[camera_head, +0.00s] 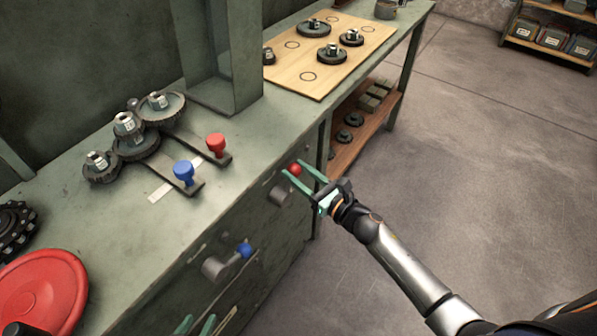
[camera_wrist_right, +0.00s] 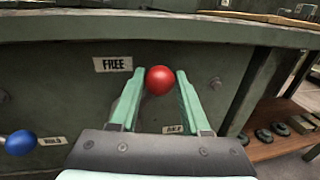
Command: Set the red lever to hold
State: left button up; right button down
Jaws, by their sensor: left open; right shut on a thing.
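The red lever's round red knob (camera_head: 295,170) sticks out from the front of the green bench. My right gripper (camera_head: 304,179) is shut on it, one green finger on each side. In the right wrist view the red knob (camera_wrist_right: 159,80) sits between the fingertips, just right of a FREE label (camera_wrist_right: 113,64). A second label (camera_wrist_right: 174,129) lies lower down, partly hidden by the fingers and too small to read surely. The lever's arm is hidden behind the knob in that view. My left gripper (camera_head: 207,324) is open at the bottom edge of the head view, partly cut off.
A blue-knobbed lever (camera_head: 245,250) is on the same front panel, with a HOLD label (camera_wrist_right: 52,141) beside its knob. On the bench top stand a blue handle (camera_head: 183,172), a red handle (camera_head: 216,145) and several gears. A shelf (camera_head: 345,150) lies right of the panel.

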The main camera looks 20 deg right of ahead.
jog(key=shift+d, duration=0.15)
dwell(0.6)
jog(key=m, duration=0.1)
jog(key=w+d+f+m, duration=0.1)
jog(key=m, duration=0.1)
jog(key=shift+d+f, duration=0.15)
jog(key=shift+f, duration=0.1)
notch_tip(320, 180, down, 8)
jog(key=w+d+m+g+b, duration=0.1)
jog(key=m+g, duration=0.2)
jog(key=m, duration=0.7)
jog(key=shift+d+y+b, duration=0.15)
jog(key=shift+y+b, duration=0.25)
jog(key=shift+c, duration=1.9)
grip_release()
jog(key=shift+r, duration=0.1)
